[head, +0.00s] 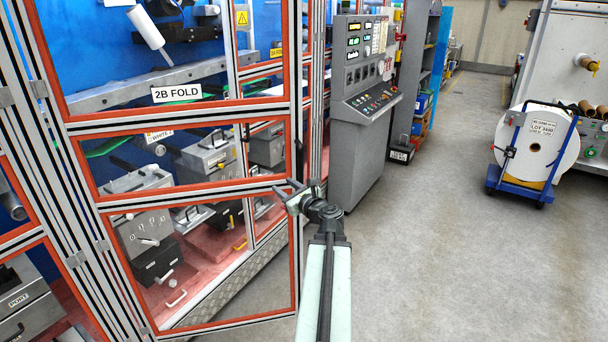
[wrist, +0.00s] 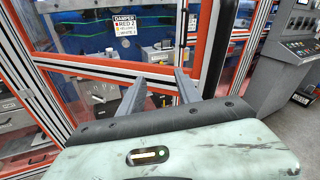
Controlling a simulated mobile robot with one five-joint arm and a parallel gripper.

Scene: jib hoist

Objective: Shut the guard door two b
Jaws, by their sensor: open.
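Guard door 2B (head: 178,115) is a tall orange-edged frame with clear panes and a "2B FOLD" label, at the left of the head view. It stands ajar: its lower right corner juts out from the machine's base. Its orange rail also shows in the wrist view (wrist: 95,66). My gripper (head: 285,188) is open and empty at the door's free right edge, about the height of the lower rail. In the wrist view its two fingers (wrist: 160,80) point toward the door. A dark upright bar (wrist: 216,48) stands just right of them. Contact with the door cannot be told.
A grey control console (head: 362,100) stands beyond the door, with shelving (head: 415,75) behind it. A blue cart with a white reel (head: 540,145) stands at the right. The grey floor between (head: 450,240) is clear. Rollers and boxes sit behind the panes.

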